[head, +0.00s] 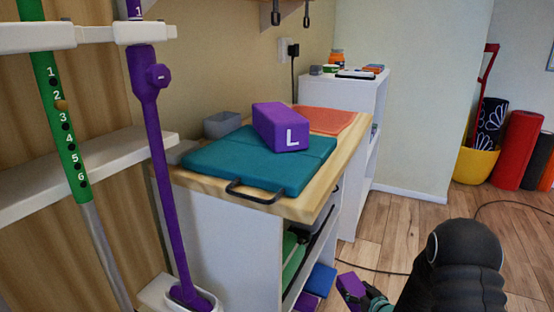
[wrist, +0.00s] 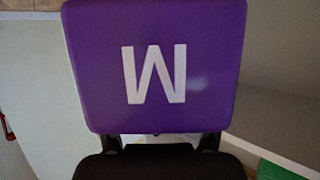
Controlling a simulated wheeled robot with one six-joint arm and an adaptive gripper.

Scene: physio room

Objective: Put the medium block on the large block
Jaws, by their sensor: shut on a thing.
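The large block (head: 281,126) is purple with a white L on its end. It lies on a teal folded mat (head: 238,164) on top of the wooden-topped cabinet. The medium block (wrist: 158,105) is purple with a white M, which shows upside down in the wrist view. In the head view the medium block (head: 351,287) is low at the bottom, right of the cabinet and below its top. My gripper (head: 369,296) is shut on it, with both fingers at the block's near edge in the wrist view (wrist: 158,140). The fingertips are hidden behind the block.
A grey bin (head: 222,124) and an orange mat (head: 325,119) share the cabinet top (head: 300,207). The mat's black handle (head: 255,192) sticks out in front. Open shelves (head: 318,255) hold more items. Purple and green poles stand at left. The floor at right (head: 400,218) is mostly clear.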

